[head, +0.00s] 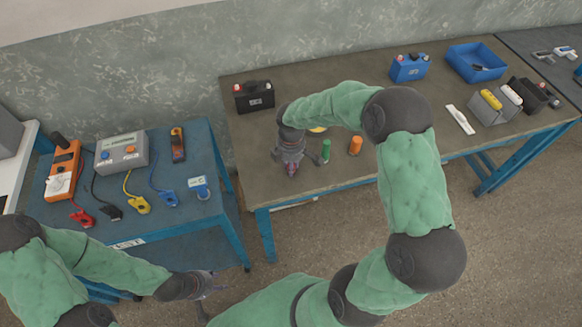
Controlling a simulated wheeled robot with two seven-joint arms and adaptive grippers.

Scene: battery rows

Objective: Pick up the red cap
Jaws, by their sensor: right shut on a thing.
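My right gripper (291,167) points down over the brown table (250,160), near its front edge. It is shut on a small reddish thing between its fingertips, which I take to be the red cap (293,170). The fingers hide most of the cap, and I cannot tell whether it touches the tabletop. My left gripper (208,289) is low in front of the tables, with its fingers spread and nothing seen between them.
A green cylinder (326,151) and an orange cylinder (355,145) stand right of the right gripper. A black battery (254,96) stands behind it; a blue battery (409,69) and a blue bin (451,58) are further right. The blue table (200,146) holds meters and clamps.

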